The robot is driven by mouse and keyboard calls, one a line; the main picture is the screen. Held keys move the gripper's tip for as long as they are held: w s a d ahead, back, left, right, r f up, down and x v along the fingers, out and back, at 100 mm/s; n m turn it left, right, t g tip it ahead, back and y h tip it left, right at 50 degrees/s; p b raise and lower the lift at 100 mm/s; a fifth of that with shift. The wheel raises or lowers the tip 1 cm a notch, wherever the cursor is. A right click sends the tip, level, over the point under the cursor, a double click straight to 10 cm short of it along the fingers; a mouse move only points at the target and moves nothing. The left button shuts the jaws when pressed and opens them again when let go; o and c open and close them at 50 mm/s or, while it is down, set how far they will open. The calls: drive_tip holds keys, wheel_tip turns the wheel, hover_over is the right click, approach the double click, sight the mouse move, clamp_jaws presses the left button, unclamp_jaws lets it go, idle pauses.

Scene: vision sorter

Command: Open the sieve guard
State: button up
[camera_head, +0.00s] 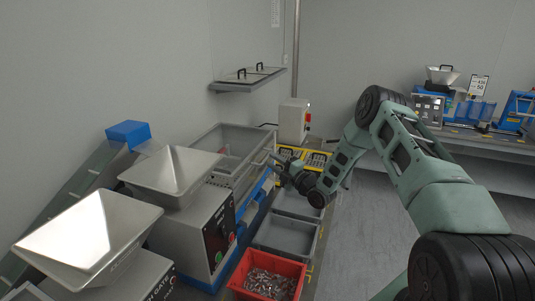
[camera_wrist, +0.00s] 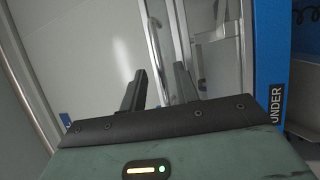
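The sieve guard looks to be the clear, metal-framed panel (camera_head: 232,143) on the sieve machine left of centre in the head view. In the wrist view its pane (camera_wrist: 85,60) fills the left and middle. A bright metal bar (camera_wrist: 153,40), which looks like its handle, runs down the pane. My gripper (camera_head: 275,164) is at the machine's right side in the head view. In the wrist view my gripper (camera_wrist: 160,88) has its two dark fingers apart, with the bar showing between them. I cannot tell whether either finger touches it.
A blue frame post marked "UNDER" (camera_wrist: 277,100) stands close on the right. Two steel hoppers (camera_head: 172,170) are at the left front. Grey bins (camera_head: 288,238) and a red bin of metal parts (camera_head: 268,275) stand below. The floor at right is clear.

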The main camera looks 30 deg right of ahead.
sight(267, 157)
drive_tip(key=shift+p+x, duration=0.45)
drive_tip(key=shift+x, duration=1.55)
clamp_jaws()
